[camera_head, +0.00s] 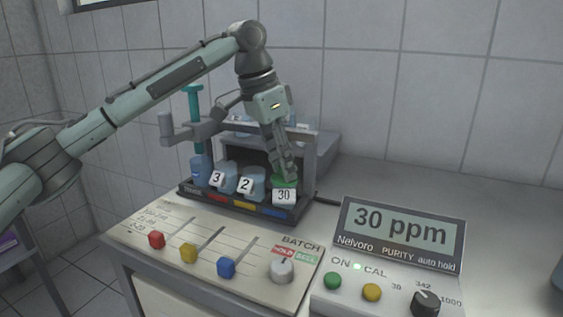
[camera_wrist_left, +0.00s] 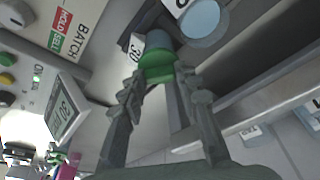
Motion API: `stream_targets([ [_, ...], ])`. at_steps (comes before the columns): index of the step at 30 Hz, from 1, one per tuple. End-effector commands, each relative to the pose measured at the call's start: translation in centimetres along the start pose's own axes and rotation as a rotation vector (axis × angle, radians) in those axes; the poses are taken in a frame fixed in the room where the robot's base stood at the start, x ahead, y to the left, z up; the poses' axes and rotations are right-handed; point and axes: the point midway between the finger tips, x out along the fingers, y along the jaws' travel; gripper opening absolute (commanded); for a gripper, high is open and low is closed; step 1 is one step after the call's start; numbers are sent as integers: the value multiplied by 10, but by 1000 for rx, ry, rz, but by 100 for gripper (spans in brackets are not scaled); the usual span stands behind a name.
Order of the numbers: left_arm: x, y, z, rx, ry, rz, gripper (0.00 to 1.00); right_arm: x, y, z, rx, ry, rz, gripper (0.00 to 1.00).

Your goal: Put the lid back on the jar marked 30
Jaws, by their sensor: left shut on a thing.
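The jar marked 30 (camera_head: 284,197) stands at the right end of the rack, its white label facing front. A green lid (camera_head: 285,182) is at its top. In the left wrist view the green lid (camera_wrist_left: 157,66) meets the bluish jar (camera_wrist_left: 158,40), with the 30 label beside it; whether it is fully seated I cannot tell. My left gripper (camera_head: 287,172) comes down from above and is shut on the green lid; its two fingers (camera_wrist_left: 157,82) flank the lid. My right gripper is in neither view.
Jars marked 3 (camera_head: 217,180) and 2 (camera_head: 246,185) stand left of jar 30 in the rack (camera_head: 190,192). The slider panel (camera_head: 180,222) lies in front. The purity meter (camera_head: 400,232) reads 30 ppm. The counter to the right is clear.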

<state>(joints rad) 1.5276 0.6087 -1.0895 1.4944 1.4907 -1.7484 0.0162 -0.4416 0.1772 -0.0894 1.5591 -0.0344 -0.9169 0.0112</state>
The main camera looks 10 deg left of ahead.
Motion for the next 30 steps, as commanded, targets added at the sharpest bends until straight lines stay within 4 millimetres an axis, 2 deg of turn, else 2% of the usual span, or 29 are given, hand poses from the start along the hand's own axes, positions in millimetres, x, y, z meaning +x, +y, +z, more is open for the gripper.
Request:
stream_targets([
  [4, 0, 0, 0, 0, 0, 0, 20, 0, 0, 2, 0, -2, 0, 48],
  [5, 0, 0, 0, 0, 0, 0, 34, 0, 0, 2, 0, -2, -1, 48],
  [10, 0, 0, 0, 0, 0, 0, 55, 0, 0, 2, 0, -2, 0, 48],
  [17, 0, 0, 0, 0, 0, 0, 57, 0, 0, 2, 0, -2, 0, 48],
  [22, 0, 0, 0, 0, 0, 0, 77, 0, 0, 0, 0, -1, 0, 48],
  [30, -1, 0, 0, 0, 0, 0, 77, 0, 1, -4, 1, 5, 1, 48],
])
